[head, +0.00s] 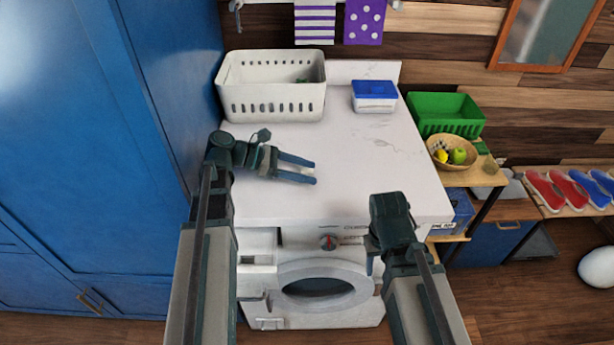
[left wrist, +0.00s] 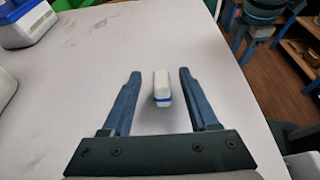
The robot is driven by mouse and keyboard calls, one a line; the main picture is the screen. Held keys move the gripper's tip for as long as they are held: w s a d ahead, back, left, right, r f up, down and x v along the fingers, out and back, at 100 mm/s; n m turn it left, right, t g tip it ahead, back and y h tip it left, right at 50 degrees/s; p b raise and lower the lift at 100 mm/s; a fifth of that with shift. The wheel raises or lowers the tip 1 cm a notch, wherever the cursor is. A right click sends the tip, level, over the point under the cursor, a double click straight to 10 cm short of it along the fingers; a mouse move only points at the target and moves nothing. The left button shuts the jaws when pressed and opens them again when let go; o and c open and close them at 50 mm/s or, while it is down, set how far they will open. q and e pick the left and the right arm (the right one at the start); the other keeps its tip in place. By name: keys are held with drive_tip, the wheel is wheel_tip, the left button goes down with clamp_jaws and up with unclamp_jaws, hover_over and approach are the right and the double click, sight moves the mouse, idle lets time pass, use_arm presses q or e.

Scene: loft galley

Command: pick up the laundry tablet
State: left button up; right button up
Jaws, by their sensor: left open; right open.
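The laundry tablet (left wrist: 162,88), a small white block with a blue band, lies on the pale worktop in the left wrist view. My left gripper (left wrist: 160,76) is open, with one finger on each side of the tablet and a gap on both sides. In the head view my left gripper (head: 314,172) is low over the middle of the worktop, pointing right; the tablet cannot be made out clearly there. My right gripper (head: 385,245) is at the worktop's front right edge, away from the tablet, its fingers mostly hidden.
The worktop (head: 375,180) is above a washing machine (head: 330,290). A white basket (head: 270,105) and a blue-lidded box (head: 374,105) stand at its back. A tall blue cabinet (head: 120,130) closes off the left side. The worktop around the tablet is clear.

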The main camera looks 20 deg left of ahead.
sight(318, 174)
use_arm(q)
drive_tip(key=b+x, duration=0.1)
drive_tip(key=x, duration=0.2)
drive_tip(key=shift+d, duration=0.3)
clamp_jaws()
